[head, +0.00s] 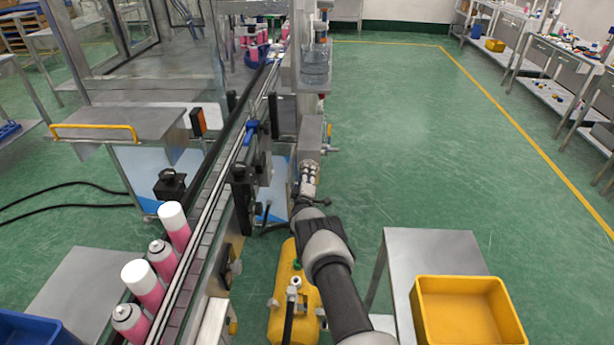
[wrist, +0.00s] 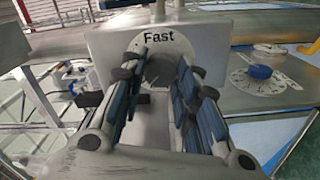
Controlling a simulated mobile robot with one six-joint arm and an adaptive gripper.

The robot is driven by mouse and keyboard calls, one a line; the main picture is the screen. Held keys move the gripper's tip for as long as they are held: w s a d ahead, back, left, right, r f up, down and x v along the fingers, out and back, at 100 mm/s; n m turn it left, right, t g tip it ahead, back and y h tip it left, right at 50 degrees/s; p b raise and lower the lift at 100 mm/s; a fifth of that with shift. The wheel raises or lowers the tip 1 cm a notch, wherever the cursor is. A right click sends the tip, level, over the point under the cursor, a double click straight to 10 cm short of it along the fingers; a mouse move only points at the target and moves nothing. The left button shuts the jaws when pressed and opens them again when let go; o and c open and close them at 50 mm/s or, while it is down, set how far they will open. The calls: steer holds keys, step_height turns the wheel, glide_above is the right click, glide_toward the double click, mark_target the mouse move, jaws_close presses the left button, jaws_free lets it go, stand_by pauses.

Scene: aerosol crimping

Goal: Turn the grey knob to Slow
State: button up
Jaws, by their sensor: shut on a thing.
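The grey knob (wrist: 160,70) is in the wrist view, on a light grey plate. The word "Fast" is printed on the plate above it; no "Slow" mark shows. My gripper (wrist: 163,88) has its dark blue-padded fingers on the left and right of the knob and is shut on it. The fingers hide the knob's sides and much of the dial. In the head view my gripper (head: 308,172) is at the grey control box (head: 310,132) beside the conveyor; the knob itself cannot be made out there.
A blue knob (wrist: 260,72) with a printed dial sits to the right in the wrist view. A yellow tank (head: 285,315) and a yellow bin (head: 465,312) on a table are near my arm.

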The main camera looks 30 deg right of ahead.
steer(key=o, duration=1.1)
steer(key=shift+c, duration=0.2)
steer(key=v, duration=1.2)
